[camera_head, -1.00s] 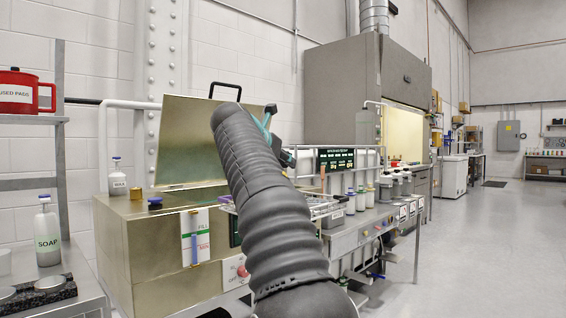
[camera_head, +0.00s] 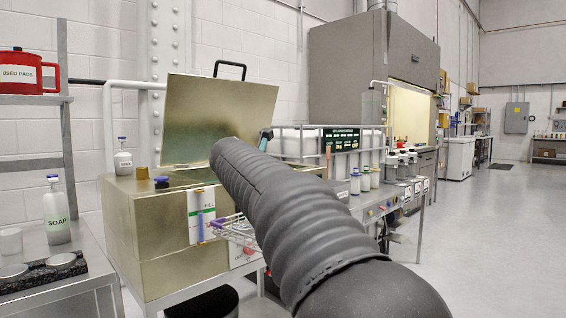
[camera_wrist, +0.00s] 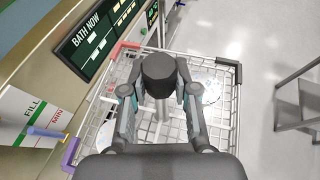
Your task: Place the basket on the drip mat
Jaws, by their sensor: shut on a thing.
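The basket (camera_wrist: 104,118) is a wire mesh tray with purple, red and black corner pieces. My gripper (camera_wrist: 161,88) is over its middle, shut on its central upright handle. Pale round discs (camera_wrist: 212,90) lie in the basket. I cannot make out a drip mat in either view.
The brass tank (camera_head: 150,235) has its lid (camera_head: 215,115) raised. A fill panel (camera_head: 201,213) with a blue marker is on its front. A bench with several bottles (camera_head: 365,180) stands to the right. A soap bottle (camera_head: 56,212) is at left. The right floor (camera_head: 480,250) is clear.

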